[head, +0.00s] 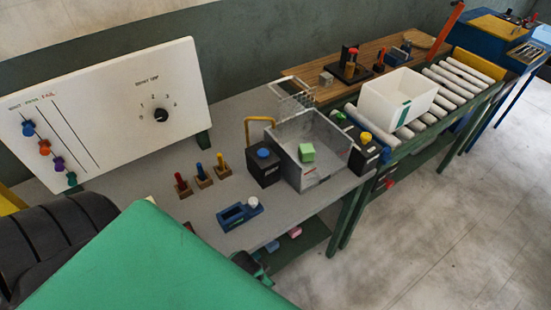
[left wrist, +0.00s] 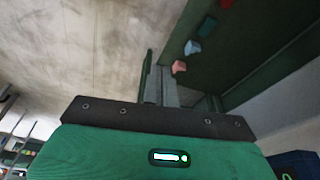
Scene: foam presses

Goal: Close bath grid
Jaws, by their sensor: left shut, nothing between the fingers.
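The bath (head: 322,171) is a clear-walled box on the grey bench, with a green foam block (head: 306,152) inside. Its pale wire grid (head: 291,98) stands raised at the back left of the bath, so the top is open. My left gripper (head: 250,265) is shut and empty, low at the front edge of the bench, well to the lower left of the bath and apart from it. My large green arm part hides much of the lower left. The left wrist view shows neither bath nor grid. My right gripper is not in view.
A black box with a blue button (head: 264,154) stands left of the bath, and one with a yellow button (head: 366,138) right of it. A blue fixture (head: 240,213) and several coloured pegs are on the bench. A white bin (head: 397,97) sits on rollers. Foam blocks (left wrist: 179,67) lie on the lower shelf.

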